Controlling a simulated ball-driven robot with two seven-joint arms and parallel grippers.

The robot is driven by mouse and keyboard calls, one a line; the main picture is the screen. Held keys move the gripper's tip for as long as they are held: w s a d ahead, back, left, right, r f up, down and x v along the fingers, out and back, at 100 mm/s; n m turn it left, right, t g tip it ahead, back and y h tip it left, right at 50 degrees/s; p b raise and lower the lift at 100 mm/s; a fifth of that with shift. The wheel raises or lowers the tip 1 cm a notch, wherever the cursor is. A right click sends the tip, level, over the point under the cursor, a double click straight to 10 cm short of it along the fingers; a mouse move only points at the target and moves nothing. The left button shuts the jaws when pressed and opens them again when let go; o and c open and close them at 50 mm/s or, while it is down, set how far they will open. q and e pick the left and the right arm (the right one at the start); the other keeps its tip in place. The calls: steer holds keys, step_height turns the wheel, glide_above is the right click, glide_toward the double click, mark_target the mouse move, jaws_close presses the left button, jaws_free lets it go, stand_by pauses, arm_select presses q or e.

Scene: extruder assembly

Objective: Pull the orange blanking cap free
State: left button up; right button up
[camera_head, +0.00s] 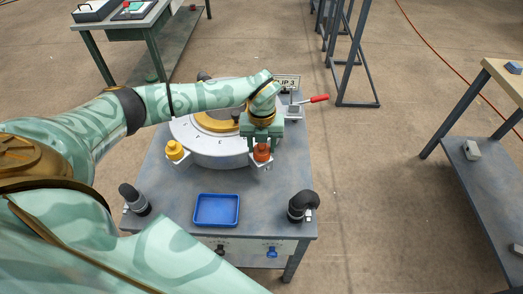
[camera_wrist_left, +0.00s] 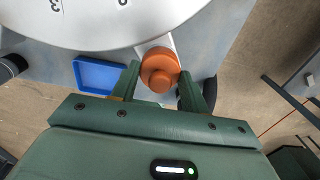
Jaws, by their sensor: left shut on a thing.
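The orange blanking cap (camera_head: 262,153) sits at the front right edge of the round white drum (camera_head: 215,155), on a small pale bracket. My left gripper (camera_head: 262,142) reaches down over it from above and is shut on it. In the left wrist view the cap (camera_wrist_left: 159,70) shows as a stepped round knob between the two green fingers (camera_wrist_left: 160,84), in front of the drum's white numbered face (camera_wrist_left: 90,18). Whether the cap is still seated in the bracket cannot be told. My right gripper is not in view.
A yellow cap (camera_head: 175,150) sits on the drum's front left. A blue tray (camera_head: 217,210) lies empty on the grey table (camera_head: 265,195), between black elbow fittings (camera_head: 134,199) and (camera_head: 302,206). A red-handled lever (camera_head: 318,99) stands behind the gripper on the right.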

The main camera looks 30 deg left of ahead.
arm_select(q)
step_height(320, 180, up, 7)
steer(key=p, duration=0.6)
stand_by(0.4)
